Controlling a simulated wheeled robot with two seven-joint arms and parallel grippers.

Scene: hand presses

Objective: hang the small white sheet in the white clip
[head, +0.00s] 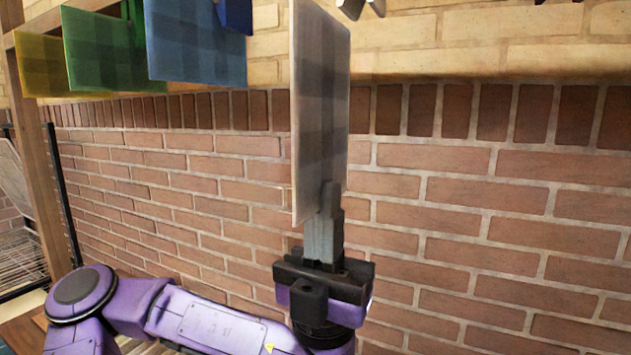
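The small white sheet (321,100) hangs upright in the air in the head view, at the top middle. It looks greyish, with a checked shade pattern on it. My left gripper (328,200) points up from below and is shut on the sheet's lower edge. A pale clip (362,7), possibly the white clip, shows only in part at the top edge, just right of the sheet's top; the rest of it is out of frame. The sheet's top looks close to it in the picture, but I cannot tell the depth between them. My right gripper is not in view.
Blue (197,42), green (108,50) and yellow (45,65) sheets hang at the upper left. A blue clip (235,14) is above the blue sheet. A wooden post (42,165) and wire rack (22,262) stand at left. A brick wall (480,200) fills the back.

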